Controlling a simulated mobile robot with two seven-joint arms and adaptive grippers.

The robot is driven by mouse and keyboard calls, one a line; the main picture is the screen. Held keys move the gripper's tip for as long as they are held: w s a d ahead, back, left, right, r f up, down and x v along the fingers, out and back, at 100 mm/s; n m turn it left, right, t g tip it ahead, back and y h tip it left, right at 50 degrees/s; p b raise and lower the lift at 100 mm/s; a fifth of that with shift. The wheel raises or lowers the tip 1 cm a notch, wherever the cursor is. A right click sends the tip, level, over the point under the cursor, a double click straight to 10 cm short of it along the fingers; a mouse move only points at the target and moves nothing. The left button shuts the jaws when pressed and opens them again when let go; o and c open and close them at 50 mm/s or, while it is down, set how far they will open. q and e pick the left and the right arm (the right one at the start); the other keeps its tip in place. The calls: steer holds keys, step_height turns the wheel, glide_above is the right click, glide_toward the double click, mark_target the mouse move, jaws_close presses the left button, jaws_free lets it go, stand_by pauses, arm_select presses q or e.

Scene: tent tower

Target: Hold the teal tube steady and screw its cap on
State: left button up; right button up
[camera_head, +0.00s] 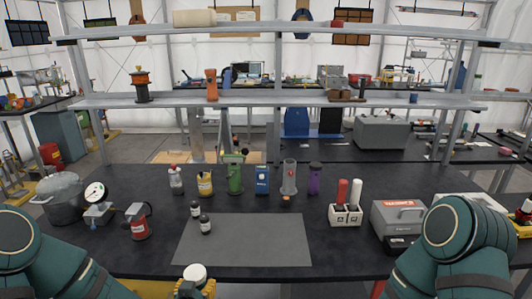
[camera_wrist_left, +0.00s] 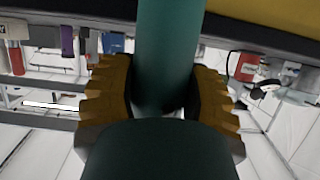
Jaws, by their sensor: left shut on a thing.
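My left gripper (camera_head: 195,288) is at the bottom edge of the head view, low in front of the table. Its yellow-brown fingers (camera_wrist_left: 160,100) stand on both sides of the teal tube (camera_wrist_left: 165,55) in the left wrist view, shut on it. A round white top (camera_head: 195,272) shows above these fingers in the head view; whether it is the cap I cannot tell. A dark rounded shape hides the lower part of the wrist view. My right arm comes in at the right, but its gripper is out of view.
A grey case (camera_head: 398,218) stands at right. The mat's right part is clear.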

stand_by(0.5)
arm_select(q)
steer(key=s+d+f+m+g+h, duration=0.2)
steer(key=d+m+h, duration=0.6)
steer(key=d, duration=0.6)
steer(key=shift+g+h, duration=0.4)
steer(key=shift+g, duration=0.2)
steer(key=shift+s, duration=0.1)
